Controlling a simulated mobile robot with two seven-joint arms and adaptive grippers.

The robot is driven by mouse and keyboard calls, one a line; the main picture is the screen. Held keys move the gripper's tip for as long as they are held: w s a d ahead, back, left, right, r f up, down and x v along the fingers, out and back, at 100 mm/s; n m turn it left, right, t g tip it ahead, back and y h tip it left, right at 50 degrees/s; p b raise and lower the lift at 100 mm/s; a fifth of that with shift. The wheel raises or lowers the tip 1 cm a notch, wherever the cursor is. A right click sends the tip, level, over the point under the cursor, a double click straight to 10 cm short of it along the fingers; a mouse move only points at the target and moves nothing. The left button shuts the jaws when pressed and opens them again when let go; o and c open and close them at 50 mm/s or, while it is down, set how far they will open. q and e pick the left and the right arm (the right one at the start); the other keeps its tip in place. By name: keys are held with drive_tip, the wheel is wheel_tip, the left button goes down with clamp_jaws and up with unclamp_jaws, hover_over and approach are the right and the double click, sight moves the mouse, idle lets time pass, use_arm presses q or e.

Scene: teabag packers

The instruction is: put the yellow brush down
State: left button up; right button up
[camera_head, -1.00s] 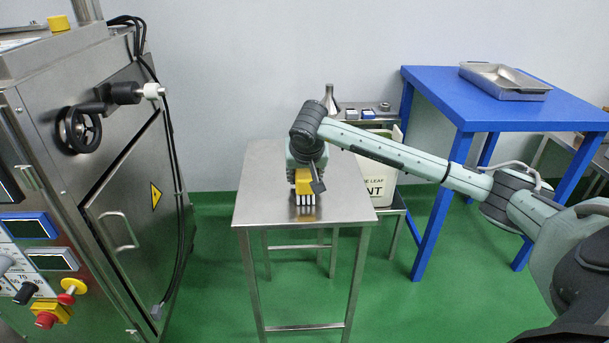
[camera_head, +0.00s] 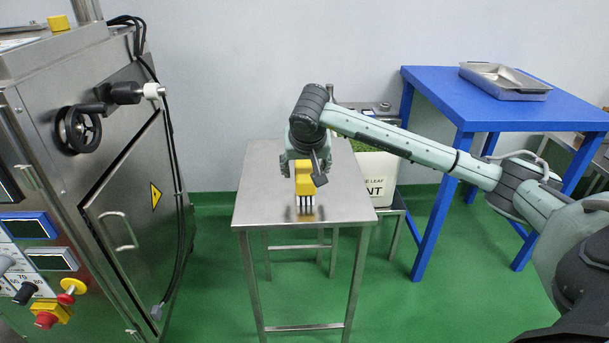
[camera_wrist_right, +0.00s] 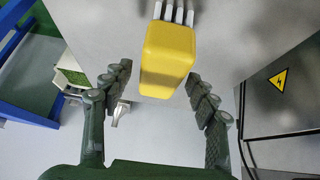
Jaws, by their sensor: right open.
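The yellow brush (camera_head: 305,180) is on the steel table (camera_head: 259,199), its pale bristles pointing down and seeming to touch the top. In the right wrist view the brush (camera_wrist_right: 168,58) shows between the fingers, its bristles at the top edge. My right gripper (camera_head: 302,168) is at the brush's upper end, partly hiding it from the head camera. In the right wrist view my right gripper (camera_wrist_right: 160,76) is open, with a visible gap between each finger and the brush. My left gripper is not in view.
A steel machine (camera_head: 150,220) with a handwheel stands at the left. A white bin (camera_head: 378,183) of green leaf is behind the table at right. A blue table (camera_head: 430,85) with a metal tray (camera_head: 503,82) is further right. The steel table top around the brush is clear.

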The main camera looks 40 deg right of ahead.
drive_tip(key=v, duration=0.8)
